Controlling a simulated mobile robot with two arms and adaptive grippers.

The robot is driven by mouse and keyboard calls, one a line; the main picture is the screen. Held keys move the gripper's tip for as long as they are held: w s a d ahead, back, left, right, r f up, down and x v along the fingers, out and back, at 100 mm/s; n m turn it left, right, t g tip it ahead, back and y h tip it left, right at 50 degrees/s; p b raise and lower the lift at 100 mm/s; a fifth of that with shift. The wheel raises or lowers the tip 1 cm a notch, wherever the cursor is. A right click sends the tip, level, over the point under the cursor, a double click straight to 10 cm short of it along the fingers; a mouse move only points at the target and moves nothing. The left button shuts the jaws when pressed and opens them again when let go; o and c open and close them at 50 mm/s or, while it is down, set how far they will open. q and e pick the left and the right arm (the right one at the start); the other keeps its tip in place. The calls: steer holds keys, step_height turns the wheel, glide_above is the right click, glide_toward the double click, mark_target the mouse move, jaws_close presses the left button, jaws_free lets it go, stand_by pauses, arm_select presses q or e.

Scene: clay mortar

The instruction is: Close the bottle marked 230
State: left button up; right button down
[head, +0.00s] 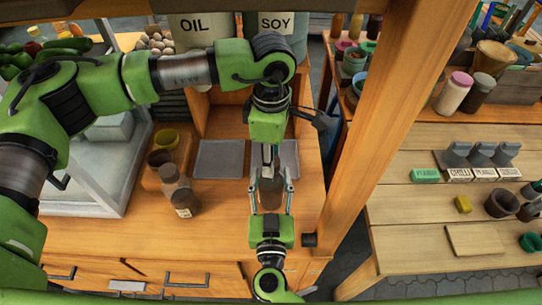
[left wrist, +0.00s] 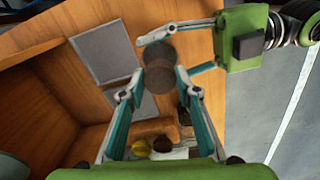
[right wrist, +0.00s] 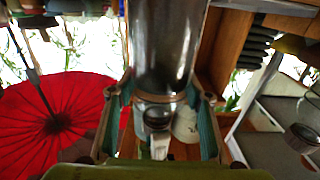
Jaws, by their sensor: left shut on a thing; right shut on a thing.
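A dark bottle (head: 270,192) is held over the wooden counter, between my two grippers. My right gripper (head: 270,189) reaches in from the front with its fingers shut around the bottle's sides. The bottle fills the upper middle of the right wrist view (right wrist: 165,45). My left gripper (head: 268,153) comes from above, its fingers at the bottle's top end. In the left wrist view the brown, round top (left wrist: 158,80) sits between its fingertips. I cannot tell cap from bottle there. No 230 marking is readable on the held bottle; the fingers hide part of it.
Grey mats (head: 219,159) lie behind. OIL (head: 195,30) and SOY (head: 277,27) containers stand at the back. A wooden post (head: 385,105) rises on the right.

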arm_select(q)
steer(key=shift+m, duration=0.5)
steer(key=o, duration=1.3)
steer(key=shift+r, duration=0.15)
step_height(320, 180, up, 12)
steer(key=shift+f, duration=0.1)
arm_select(e)
steer(key=c, duration=1)
jaws_free()
